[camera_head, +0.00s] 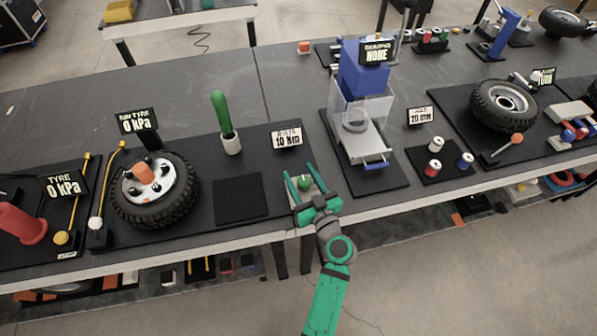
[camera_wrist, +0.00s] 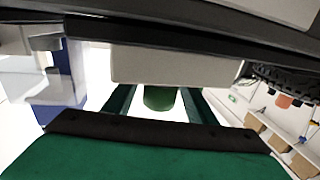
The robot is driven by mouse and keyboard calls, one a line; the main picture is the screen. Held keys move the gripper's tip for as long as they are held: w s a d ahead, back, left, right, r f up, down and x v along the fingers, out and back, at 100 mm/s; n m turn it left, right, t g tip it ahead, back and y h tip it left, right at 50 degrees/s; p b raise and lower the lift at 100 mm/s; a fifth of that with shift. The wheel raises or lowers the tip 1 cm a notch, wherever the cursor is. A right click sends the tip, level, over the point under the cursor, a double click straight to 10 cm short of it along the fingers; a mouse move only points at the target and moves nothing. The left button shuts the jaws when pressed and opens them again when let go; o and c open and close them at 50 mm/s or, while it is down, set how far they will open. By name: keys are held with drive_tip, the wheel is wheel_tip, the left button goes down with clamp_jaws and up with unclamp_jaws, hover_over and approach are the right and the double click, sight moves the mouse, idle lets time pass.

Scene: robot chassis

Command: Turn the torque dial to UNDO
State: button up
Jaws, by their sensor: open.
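The torque dial (camera_head: 304,183) is a small green knob on a pale block (camera_head: 298,193) at the bench's front edge. It also shows in the wrist view as a dark green knob (camera_wrist: 159,98) against the pale block (camera_wrist: 170,65). My gripper (camera_head: 304,189) is open and reaches in from the front, one green finger on either side of the dial. I cannot tell whether either finger touches it. The dial's markings and any UNDO label are not readable. A sign behind the dial (camera_head: 287,137) reads 10 Nm.
A green-handled tool (camera_head: 222,120) stands in a white holder left of the dial, behind an empty dark pad (camera_head: 240,197). A wheel (camera_head: 152,190) lies farther left. A blue press-like machine (camera_head: 362,75) with a grey tray stands close on the right.

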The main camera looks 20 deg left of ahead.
drive_tip(key=shift+x, duration=0.8)
drive_tip(key=shift+c, duration=0.6)
drive_tip(key=c, duration=0.9)
drive_tip(key=shift+d, duration=0.1)
